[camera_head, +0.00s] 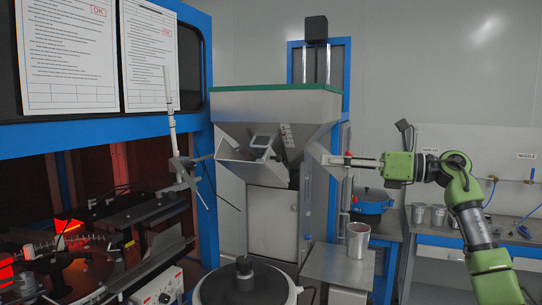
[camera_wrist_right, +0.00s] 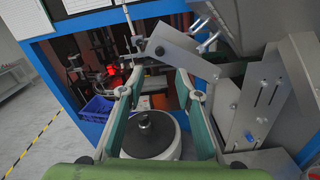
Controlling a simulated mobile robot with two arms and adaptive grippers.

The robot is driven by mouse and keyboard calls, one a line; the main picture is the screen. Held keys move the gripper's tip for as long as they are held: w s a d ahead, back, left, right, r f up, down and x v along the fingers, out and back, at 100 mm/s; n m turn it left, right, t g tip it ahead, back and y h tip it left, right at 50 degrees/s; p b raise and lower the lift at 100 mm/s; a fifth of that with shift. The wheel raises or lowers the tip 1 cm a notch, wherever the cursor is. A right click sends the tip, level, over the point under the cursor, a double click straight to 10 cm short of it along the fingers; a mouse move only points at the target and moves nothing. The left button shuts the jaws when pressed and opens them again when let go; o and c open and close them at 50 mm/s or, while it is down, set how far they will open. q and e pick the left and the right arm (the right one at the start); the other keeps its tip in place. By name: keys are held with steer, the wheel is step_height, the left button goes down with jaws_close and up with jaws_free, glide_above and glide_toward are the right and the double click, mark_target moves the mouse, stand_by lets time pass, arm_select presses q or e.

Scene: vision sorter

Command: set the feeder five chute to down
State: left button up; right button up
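The feeder (camera_head: 275,108) is a grey metal hopper with a green rim, on a blue frame. Its metal chute (camera_head: 236,158) juts out from the lower front toward the left; I cannot tell for certain whether it is up or down. In the right wrist view a grey chute plate (camera_wrist_right: 186,52) lies just beyond the fingertips. My right gripper (camera_head: 318,156) reaches in from the right, beside the feeder's lower right side. It is open and empty, its two fingers spread wide in the wrist view (camera_wrist_right: 160,78). My left gripper is not in view.
A round black-and-white bowl unit (camera_head: 246,282) stands below the feeder. A blue-framed sorter cabinet (camera_head: 205,180) with a red-lit interior is at left. A metal cup (camera_head: 358,240) stands on a small table (camera_head: 335,268).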

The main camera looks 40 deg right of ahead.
mark_target(281, 158)
steer(key=p+x, duration=0.8)
steer(key=x, duration=0.4)
steer(key=shift+w+a, duration=0.15)
steer(key=shift+w, duration=0.1)
jaws_close()
